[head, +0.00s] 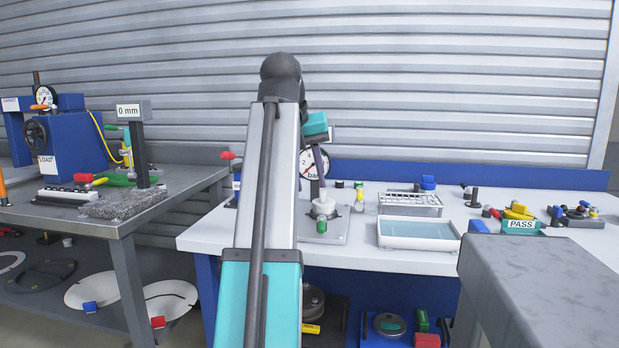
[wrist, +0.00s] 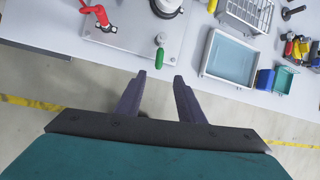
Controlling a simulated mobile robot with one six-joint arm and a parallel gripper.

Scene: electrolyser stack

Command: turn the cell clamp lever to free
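My gripper (wrist: 160,82) is open, with its two dark fingers apart and nothing between them. In the wrist view a green handle (wrist: 160,57) at the front edge of a grey plate (wrist: 130,42) lies just beyond the fingertips, not touched. A red lever (wrist: 97,15) stands on the plate's left part. I cannot tell for certain which of the two is the cell clamp lever. In the head view the green handle (head: 320,226) shows at the front of the plate (head: 335,238), below my gripper (head: 322,180). My arm hides the plate's left part.
A pale cylinder (head: 323,206) rises from the plate, with a pressure gauge (head: 312,163) behind. To its right are a blue-lined tray (head: 415,236), a white rack (head: 410,200) and a green PASS bin (head: 521,226). A grey block (head: 540,285) fills the near right.

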